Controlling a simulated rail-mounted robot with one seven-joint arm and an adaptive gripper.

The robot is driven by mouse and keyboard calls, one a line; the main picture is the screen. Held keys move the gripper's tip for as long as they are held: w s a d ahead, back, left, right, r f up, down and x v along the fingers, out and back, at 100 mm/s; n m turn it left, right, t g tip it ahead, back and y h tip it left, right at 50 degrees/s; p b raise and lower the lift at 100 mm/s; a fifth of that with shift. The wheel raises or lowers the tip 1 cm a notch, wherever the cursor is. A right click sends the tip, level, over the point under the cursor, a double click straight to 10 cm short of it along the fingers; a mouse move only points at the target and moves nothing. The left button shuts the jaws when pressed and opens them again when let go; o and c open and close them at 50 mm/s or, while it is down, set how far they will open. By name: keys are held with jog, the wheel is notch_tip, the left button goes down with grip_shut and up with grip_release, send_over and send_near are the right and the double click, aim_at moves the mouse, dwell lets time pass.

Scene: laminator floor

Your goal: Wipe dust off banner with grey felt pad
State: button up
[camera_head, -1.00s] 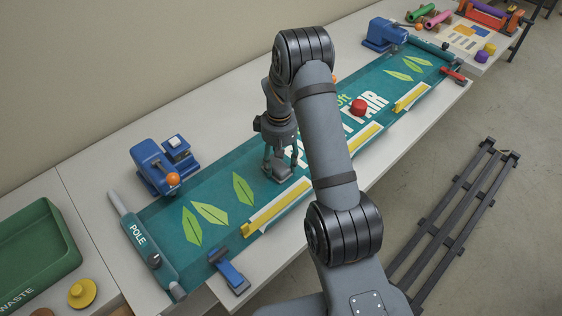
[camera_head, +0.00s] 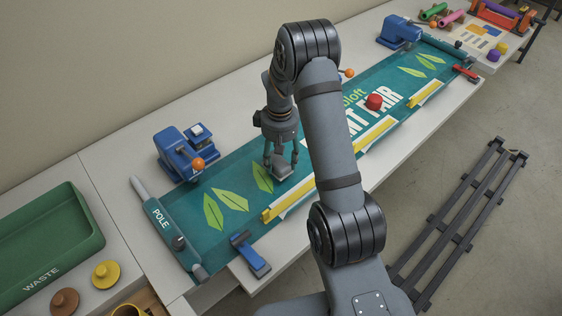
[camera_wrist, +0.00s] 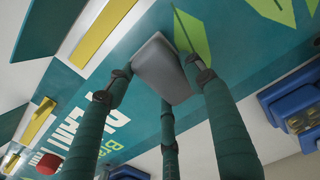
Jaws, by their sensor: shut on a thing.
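The grey felt pad (camera_head: 282,171) is in my gripper (camera_head: 281,160), which points down over the banner beside a leaf print. The pad also shows between the fingers in the wrist view (camera_wrist: 160,68). It is at or very close to the banner; I cannot tell whether it touches. I make out no distinct dust. My arm hides part of the banner's middle.
A blue clamp device (camera_head: 180,155) stands at the back edge, and a blue clip (camera_head: 250,255) sits at the front edge. A red knob (camera_head: 374,102) and yellow strips (camera_head: 355,152) lie on the banner. The pole (camera_head: 165,228) crosses its left end. A green waste bin (camera_head: 45,250) is at left.

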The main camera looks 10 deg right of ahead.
jog(key=shift+d+r+p, duration=0.3)
jog(key=shift+r+p, duration=0.25)
jog(key=shift+r, duration=0.4)
jog(key=shift+a+r+p, duration=0.1)
jog(key=shift+r+p, duration=1.3)
jog(key=shift+r, duration=0.45)
jog(key=shift+s+r, duration=0.1)
